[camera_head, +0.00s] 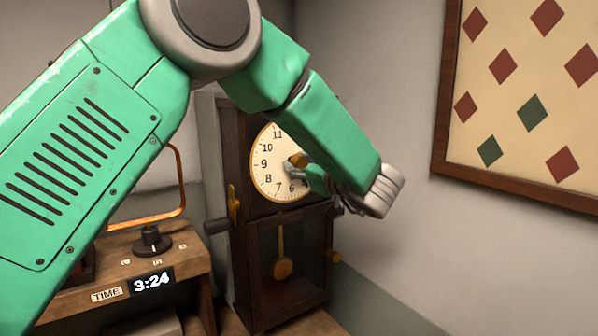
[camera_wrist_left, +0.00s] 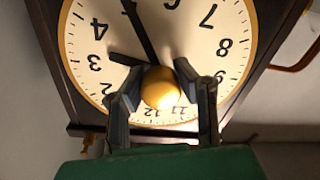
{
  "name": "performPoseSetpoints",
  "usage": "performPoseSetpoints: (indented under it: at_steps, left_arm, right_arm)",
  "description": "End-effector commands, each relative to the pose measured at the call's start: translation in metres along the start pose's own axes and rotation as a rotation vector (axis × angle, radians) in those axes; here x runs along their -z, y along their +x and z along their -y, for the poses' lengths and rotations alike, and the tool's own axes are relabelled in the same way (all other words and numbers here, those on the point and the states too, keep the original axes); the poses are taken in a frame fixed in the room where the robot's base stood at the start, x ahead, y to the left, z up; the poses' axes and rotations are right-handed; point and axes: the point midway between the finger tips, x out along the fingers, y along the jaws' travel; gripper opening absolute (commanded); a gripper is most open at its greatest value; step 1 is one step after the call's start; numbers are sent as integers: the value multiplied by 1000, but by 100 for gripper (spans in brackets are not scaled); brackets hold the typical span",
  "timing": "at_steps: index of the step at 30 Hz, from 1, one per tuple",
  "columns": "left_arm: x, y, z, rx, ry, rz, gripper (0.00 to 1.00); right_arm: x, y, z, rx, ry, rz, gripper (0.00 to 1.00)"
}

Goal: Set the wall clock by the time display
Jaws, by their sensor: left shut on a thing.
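The wall clock (camera_head: 262,165) has a dark wooden case and a cream dial with a gold rim. In the left wrist view its dial (camera_wrist_left: 225,35) appears upside down. The long black hand (camera_wrist_left: 138,27) points close to 5, and the short hand (camera_wrist_left: 122,59) points just past 3 toward 4. My left gripper (camera_head: 300,172) is in front of the dial, its fingers shut on the round gold center knob (camera_wrist_left: 161,88). The time display (camera_head: 153,282) reads 3:24. My arm hides the dial's right side in the head view. My right gripper is not in view.
A wooden console (camera_head: 190,262) labelled TIME, with a black dial knob (camera_head: 152,241), stands left of the clock. A gold key (camera_head: 233,205) is on the case's left side. A pendulum (camera_head: 283,267) hangs below the dial. A framed diamond-pattern board (camera_head: 520,100) is on the right wall.

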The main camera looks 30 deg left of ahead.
Motion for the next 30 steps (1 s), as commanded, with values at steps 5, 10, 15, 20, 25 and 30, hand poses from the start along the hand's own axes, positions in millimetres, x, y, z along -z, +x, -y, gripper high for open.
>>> performPoseSetpoints:
  at_steps: [5, 10, 15, 20, 25, 30]
  left_arm:
    - [-2, 1, 0, -1, -128, 1, 0]
    - [1, 1, -1, -1, -151, 1, 0]
    - [1, 1, -1, -1, -150, 1, 0]
    - [1, 1, -1, -1, -149, 2, 50]
    - [1, 0, 0, 0, -149, 2, 50]
    - [1, -7, -1, -2, -149, 3, 50]
  right_arm:
    - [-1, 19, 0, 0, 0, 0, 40]
    - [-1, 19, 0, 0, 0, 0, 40]
    - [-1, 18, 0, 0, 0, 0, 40]
    - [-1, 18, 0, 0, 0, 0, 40]
    - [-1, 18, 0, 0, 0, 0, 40]
    - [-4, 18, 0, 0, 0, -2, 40]
